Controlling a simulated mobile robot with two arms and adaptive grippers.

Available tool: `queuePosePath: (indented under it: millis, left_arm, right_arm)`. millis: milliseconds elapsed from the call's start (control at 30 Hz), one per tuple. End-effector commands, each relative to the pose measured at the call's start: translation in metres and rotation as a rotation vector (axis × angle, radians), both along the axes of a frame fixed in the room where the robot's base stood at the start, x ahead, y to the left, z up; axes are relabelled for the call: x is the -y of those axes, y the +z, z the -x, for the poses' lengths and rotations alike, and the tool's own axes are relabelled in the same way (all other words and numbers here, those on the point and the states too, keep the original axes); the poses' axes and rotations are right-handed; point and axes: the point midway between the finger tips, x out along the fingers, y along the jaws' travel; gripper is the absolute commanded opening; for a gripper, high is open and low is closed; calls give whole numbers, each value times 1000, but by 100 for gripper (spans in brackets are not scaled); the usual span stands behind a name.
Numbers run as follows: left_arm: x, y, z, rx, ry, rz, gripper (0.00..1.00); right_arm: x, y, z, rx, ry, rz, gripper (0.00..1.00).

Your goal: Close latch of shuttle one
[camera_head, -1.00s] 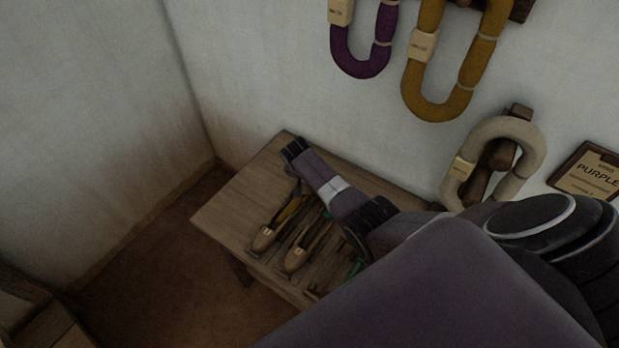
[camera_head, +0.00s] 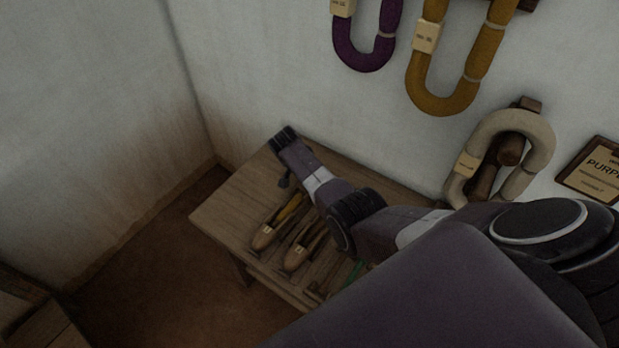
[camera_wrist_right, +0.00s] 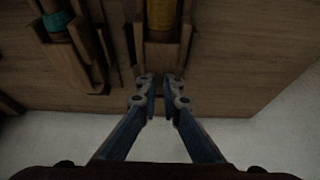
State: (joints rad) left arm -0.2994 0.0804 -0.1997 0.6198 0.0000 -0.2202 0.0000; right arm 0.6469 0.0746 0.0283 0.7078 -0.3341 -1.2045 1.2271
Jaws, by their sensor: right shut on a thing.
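A wooden shuttle with a yellow bobbin lies at the left of a row on the table; its pale pointed end (camera_head: 263,238) shows in the head view. In the right wrist view its yellow bobbin (camera_wrist_right: 161,14) sits in a dark frame (camera_wrist_right: 163,54) at the top middle. My right gripper (camera_wrist_right: 159,84) is at the near end of that frame, its fingertips close together on a small dark part there. Whether that part is the latch is too dark to tell. In the head view the gripper (camera_head: 285,182) is small and dark, beyond the yellow bobbin. My left gripper is out of view.
A green item (camera_head: 352,275) lies further right, partly behind my arm. Yarn hanks (camera_head: 448,98) hang on the wall. The table's left end is clear.

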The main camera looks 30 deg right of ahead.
Motion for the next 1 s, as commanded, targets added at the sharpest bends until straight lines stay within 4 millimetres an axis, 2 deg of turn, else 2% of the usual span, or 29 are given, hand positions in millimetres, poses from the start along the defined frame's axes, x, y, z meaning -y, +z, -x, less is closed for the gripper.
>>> queuePosePath:
  millis: [100, 133, 200, 600, 767, 1000]
  left_arm:
    - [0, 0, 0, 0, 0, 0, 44]
    - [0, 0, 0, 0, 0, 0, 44]
    - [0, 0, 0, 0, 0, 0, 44]
    - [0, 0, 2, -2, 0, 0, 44]
    - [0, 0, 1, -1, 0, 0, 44]
    - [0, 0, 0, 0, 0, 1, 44]
  right_arm:
    - [0, 1, -2, 5, 0, -1, 0]
    - [0, 1, -2, 5, 0, -1, 8]
    - [0, 1, -2, 4, 1, -1, 13]
    - [-2, 5, -1, 3, 2, 0, 13]
    - [-7, 18, 1, 5, 2, 0, 13]
    - [-21, 53, 6, 8, 2, -1, 13]
